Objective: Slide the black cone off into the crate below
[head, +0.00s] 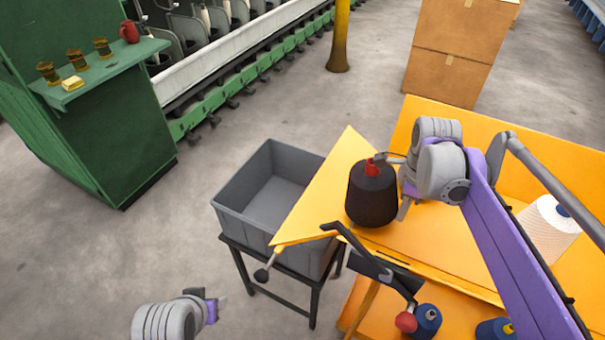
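The black cone (371,203) with a red tip (373,167) stands upright on the orange tabletop (430,245), near the pointed left part that reaches over the crate. The grey crate (236,221) sits lower, to the left, on a dark stand; its inside looks empty where visible, and the tabletop hides its right part. My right gripper (396,184) is at the cone's right side, its fingers apart, one near the red tip and one lower beside the body. Whether they touch the cone is unclear. My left gripper (208,300) is low at the bottom left, away from everything.
A dark lever or bracket (372,266) runs along the table's front edge. A green cabinet (110,130) and cardboard boxes (455,55) stand behind. Floor at left is clear.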

